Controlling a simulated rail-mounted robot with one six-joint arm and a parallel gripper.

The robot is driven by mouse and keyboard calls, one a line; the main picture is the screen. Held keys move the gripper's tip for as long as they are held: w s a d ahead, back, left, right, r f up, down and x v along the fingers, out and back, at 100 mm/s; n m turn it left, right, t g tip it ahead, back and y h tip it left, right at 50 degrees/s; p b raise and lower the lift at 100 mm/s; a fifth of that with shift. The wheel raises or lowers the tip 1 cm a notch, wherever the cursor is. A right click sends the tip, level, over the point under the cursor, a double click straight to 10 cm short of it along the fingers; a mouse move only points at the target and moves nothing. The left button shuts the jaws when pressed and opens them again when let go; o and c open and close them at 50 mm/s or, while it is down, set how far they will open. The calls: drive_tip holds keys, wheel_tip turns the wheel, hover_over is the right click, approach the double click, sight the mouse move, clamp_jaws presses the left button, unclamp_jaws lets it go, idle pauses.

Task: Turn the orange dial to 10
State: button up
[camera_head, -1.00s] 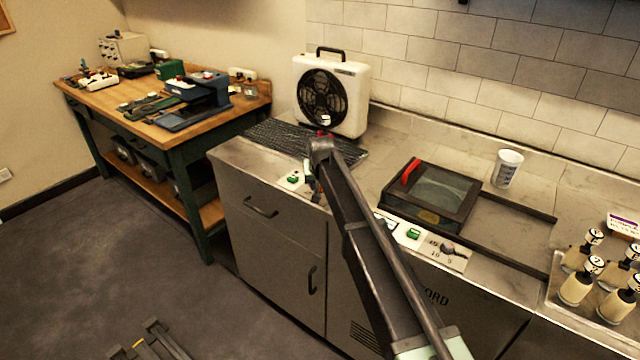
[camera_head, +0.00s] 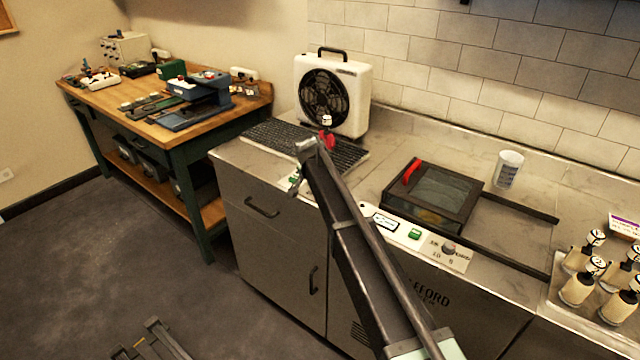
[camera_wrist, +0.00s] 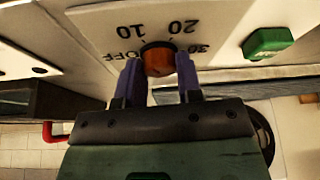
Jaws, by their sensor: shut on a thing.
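The orange dial (camera_wrist: 158,60) sits on a white panel in the wrist view, where it appears upside down. The printed marks OFF, 10, 20 and 30 surround it. My gripper (camera_wrist: 157,76) has its two purple fingers closed on opposite sides of the dial. The dial's pointer cannot be made out, so its setting is unclear. In the head view my arm hides the dial, and only a green button (camera_head: 293,180) shows near the arm's end at the counter's front edge.
A green button (camera_wrist: 267,42) is beside the dial. A white fan (camera_head: 352,92) stands behind a dark grating (camera_head: 265,133) with a red item (camera_head: 327,140). A dark lidded box (camera_head: 432,194), a second panel with a grey dial (camera_head: 449,248), a cup (camera_head: 508,168) and bottles (camera_head: 578,288) are to the right.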

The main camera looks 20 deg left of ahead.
idle(0.3)
drive_tip(key=o, duration=0.9)
drive_tip(key=shift+o, duration=0.2)
drive_tip(key=p+v, duration=1)
drive_tip(key=shift+s+r, duration=0.2)
drive_tip(key=shift+r, duration=0.15)
